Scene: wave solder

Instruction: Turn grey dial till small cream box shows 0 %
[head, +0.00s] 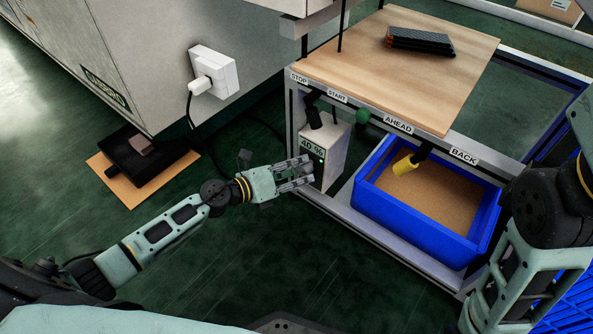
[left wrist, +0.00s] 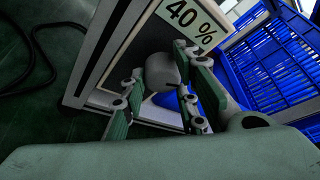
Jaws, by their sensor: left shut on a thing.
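The small cream box (head: 335,148) stands under the wooden bench top, and its display (head: 312,146) reads 40 %. The same 40 % display (left wrist: 190,20) shows large at the top of the left wrist view. The grey dial (left wrist: 161,70) is on the box's face below the display. My left gripper (head: 304,175) is at the lower front of the box, and in the head view it hides the dial. In the left wrist view my left gripper's fingers stand on both sides of the dial, shut on it. My right gripper is out of view.
A blue crate (head: 366,203) with brown contents stands on the shelf right of the box. Labels STOP, START, AHEAD and BACK line the bench edge (head: 370,115), with a green knob (head: 362,116) and a yellow-tipped handle (head: 405,165) beneath. A cable hangs from a white socket (head: 214,72).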

